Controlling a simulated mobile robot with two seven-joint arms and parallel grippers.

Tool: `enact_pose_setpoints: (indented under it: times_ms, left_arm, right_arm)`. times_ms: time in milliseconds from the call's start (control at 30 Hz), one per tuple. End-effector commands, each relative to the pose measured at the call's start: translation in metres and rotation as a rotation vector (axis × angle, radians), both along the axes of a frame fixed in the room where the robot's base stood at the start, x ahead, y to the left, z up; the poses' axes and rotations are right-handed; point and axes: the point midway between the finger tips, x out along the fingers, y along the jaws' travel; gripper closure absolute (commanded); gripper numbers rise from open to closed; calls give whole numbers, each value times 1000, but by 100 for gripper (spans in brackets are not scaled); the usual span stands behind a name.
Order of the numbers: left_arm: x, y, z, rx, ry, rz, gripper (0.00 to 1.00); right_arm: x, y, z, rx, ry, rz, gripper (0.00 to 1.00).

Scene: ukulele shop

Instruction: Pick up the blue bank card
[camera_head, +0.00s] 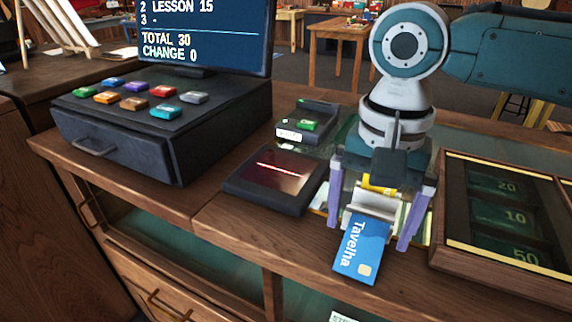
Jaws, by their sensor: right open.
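The blue bank card (362,250) has white lettering, "Tavelha", and a gold chip. It shows below my right gripper, near the front edge of the wooden counter (240,235). My right gripper (371,232) is above the counter, with its two purple fingers spread, one on each side of the card. The fingers look apart from the card. A pale curved piece (376,204) shows between the fingers at the card's upper end, and the gripper hides part of that area. I cannot tell whether the card rests on something there. My left gripper is out of view.
A black scanner pad (250,190) with a red line lies left of the gripper. A small card terminal (289,134) stands behind it. A dark register (170,142) with coloured buttons and a screen (205,30) is at left. A wooden cash tray (455,250) is close at right.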

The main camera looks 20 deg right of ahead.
Motion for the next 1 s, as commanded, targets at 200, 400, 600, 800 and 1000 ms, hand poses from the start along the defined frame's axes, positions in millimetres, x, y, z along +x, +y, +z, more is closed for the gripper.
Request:
enact_pose_setpoints:
  times_ms: [200,400,600,800,1000]
  left_arm:
    - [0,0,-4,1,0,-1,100]
    - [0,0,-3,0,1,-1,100]
    - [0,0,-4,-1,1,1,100]
    - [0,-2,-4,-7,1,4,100]
    - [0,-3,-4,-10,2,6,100]
  right_arm:
    - [-1,0,-23,-1,0,1,0]
    - [0,0,-23,-1,-1,1,0]
    - [0,0,-23,-1,-1,1,21]
    - [0,0,-23,-1,-1,1,44]
    - [0,0,-23,-1,-1,1,66]
